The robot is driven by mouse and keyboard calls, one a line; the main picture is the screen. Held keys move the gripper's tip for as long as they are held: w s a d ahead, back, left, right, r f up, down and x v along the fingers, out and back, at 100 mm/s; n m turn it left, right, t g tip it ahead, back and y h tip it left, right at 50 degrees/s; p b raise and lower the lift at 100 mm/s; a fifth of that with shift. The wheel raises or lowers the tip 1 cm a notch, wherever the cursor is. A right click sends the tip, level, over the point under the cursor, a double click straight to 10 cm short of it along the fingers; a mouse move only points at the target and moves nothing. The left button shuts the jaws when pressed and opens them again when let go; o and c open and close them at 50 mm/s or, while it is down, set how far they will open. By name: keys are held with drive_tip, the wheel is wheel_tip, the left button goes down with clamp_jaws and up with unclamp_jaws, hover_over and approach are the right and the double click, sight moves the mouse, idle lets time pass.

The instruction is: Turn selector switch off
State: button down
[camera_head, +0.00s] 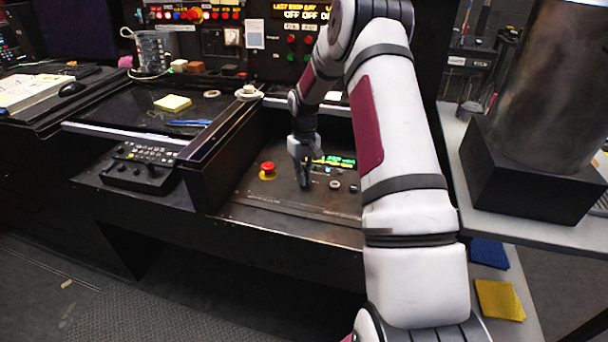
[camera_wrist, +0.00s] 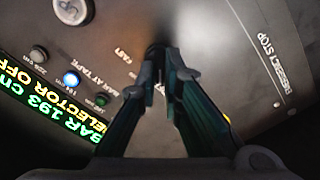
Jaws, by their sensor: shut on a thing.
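My gripper (camera_head: 304,182) reaches down to the sloped control panel (camera_head: 255,200) in the head view. In the wrist view my gripper (camera_wrist: 160,52) has its fingertips close together around the dark selector switch (camera_wrist: 156,50). The switch is mostly hidden between the fingers, so its pointing angle cannot be read.
A red mushroom button (camera_head: 268,168) stands left of my gripper. A raised black ledge (camera_head: 225,140) borders the panel's left.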

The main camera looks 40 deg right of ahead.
drive_tip(key=c, duration=1.7)
unclamp_jaws()
drive_tip(key=shift+r, duration=0.1)
wheel_tip(320, 180, up, 12)
drive_tip(key=shift+f, duration=0.1)
drive_tip(key=s+a+r+t+p, duration=0.1)
drive_tip(key=s+a+r+p, duration=0.1)
drive_tip(key=s+a+r, duration=0.4)
drive_tip(key=s+a+r+h+p, duration=0.1)
drive_tip(key=s+a+r, duration=0.25)
drive_tip(key=r, duration=0.45)
drive_tip(key=s+a+r+t+p, duration=0.1)
drive_tip(key=s+a+r+p, duration=0.1)
drive_tip(key=s+a+r, duration=0.4)
drive_tip(key=s+a+r+p, duration=0.2)
drive_tip(key=s+a, duration=0.1)
drive_tip(key=s, duration=0.4)
drive_tip(key=s+a+r+t+p, duration=0.1)
drive_tip(key=s+a+r+p, duration=0.1)
drive_tip(key=s, duration=0.6)
drive_tip(key=s+a+r+n+t+y+p, duration=0.1)
drive_tip(key=s+a+r, duration=0.3)
drive_tip(key=s, duration=0.4)
drive_tip(key=shift+s+a+r+p, duration=0.1)
drive_tip(key=shift+s+p, duration=0.15)
drive_tip(key=shift+p, duration=0.4)
